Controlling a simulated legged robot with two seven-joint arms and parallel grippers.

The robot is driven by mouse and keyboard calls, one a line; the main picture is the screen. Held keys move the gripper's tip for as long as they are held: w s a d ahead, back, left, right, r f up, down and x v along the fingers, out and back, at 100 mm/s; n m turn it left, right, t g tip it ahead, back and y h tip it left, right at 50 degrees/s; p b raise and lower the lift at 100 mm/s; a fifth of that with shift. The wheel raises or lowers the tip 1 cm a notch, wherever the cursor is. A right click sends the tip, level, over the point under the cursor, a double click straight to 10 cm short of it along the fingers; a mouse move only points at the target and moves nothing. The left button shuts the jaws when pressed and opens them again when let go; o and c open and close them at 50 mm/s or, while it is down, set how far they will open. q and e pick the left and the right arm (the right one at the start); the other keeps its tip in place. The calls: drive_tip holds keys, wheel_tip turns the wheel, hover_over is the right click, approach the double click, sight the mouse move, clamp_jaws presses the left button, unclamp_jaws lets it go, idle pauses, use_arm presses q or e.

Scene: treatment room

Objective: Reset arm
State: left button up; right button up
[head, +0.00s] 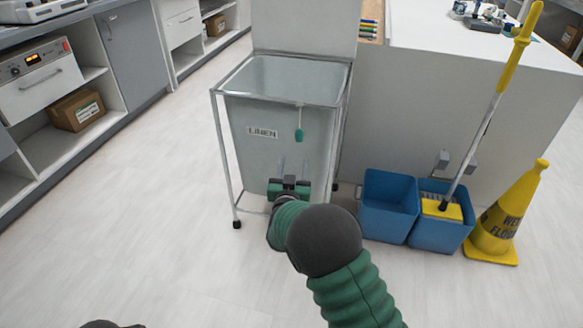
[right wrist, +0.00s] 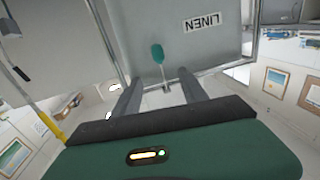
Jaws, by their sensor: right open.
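A grey linen bin (head: 262,165) labelled LINEN stands in a metal frame on castors, and its lid (head: 305,27) stands raised at the back. A green pull tag (head: 299,135) hangs on a cord at its front. My right gripper (head: 294,165) is open and empty in front of the bin, below the tag. In the right wrist view, the open fingers (right wrist: 160,80) point toward the bin front, with the tag (right wrist: 157,54) beyond them, apart from both. My left gripper is not in view.
Two blue buckets (head: 388,207) with a yellow mop (head: 487,100) and a yellow wet-floor cone (head: 508,213) stand right of the bin, before a white counter (head: 440,45). Cabinets (head: 140,50) line the left. The floor (head: 130,215) at left is clear.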

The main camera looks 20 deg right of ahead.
drive_tip(key=shift+d, duration=0.2)
drive_tip(key=s+a+f+n+g+y, duration=0.1)
drive_tip(key=s+f+n+g+y, duration=0.2)
drive_tip(key=s, duration=0.8)
drive_tip(key=s+a+f+g+y+p, duration=0.15)
drive_tip(key=s+f+g, duration=0.35)
drive_tip(key=s, duration=0.6)
drive_tip(key=s+a+f+n+g+y, duration=0.1)
drive_tip(key=s+f+n+g+y, duration=0.3)
drive_tip(key=s, duration=0.7)
wheel_tip(320, 180, up, 40)
drive_tip(key=s+m+g+h+p, duration=0.1)
drive_tip(key=s+m+p, duration=0.1)
drive_tip(key=p, duration=3.5)
drive_tip(key=shift+d+f+g+p, duration=0.2)
drive_tip(key=shift+d+g+p, duration=0.15)
drive_tip(key=shift+g, duration=0.05)
drive_tip(key=shift+s, duration=0.1)
